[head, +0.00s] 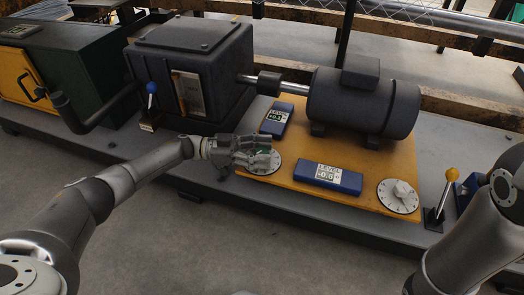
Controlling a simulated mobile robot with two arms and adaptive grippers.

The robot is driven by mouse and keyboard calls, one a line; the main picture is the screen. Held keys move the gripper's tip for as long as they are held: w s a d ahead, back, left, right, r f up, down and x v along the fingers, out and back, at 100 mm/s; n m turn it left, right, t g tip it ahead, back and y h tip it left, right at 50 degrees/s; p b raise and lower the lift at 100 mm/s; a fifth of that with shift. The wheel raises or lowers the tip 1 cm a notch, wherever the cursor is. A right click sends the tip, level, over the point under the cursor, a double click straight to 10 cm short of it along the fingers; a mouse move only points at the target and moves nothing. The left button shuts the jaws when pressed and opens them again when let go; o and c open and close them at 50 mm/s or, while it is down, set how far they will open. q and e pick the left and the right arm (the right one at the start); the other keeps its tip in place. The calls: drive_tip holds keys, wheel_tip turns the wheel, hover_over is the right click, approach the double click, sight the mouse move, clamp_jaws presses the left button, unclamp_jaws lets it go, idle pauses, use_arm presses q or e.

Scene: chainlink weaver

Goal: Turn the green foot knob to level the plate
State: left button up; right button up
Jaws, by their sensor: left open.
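The orange plate (345,160) lies on a long grey bench and carries a dark motor. A round graduated dial (265,170) sits at its front left corner, and a small bit of green, probably the green foot knob (262,152), shows between my fingers there. My left gripper (264,158) is open over this dial and hides most of the knob. I cannot tell whether the fingers touch it. A blue level box (327,177) at the plate's front reads about -0.6. A second blue level box (277,119) stands behind the gripper; its reading is unclear. My right gripper is out of view.
A white knob on a dial (400,195) sits at the plate's front right. A yellow-topped lever (441,195) stands right of it, near my right arm. A dark gearbox (190,75) with a blue-topped lever (151,100) stands behind my left forearm. The motor (362,100) fills the plate's back.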

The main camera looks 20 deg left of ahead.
use_arm(q)
drive_tip(key=v, duration=1.2)
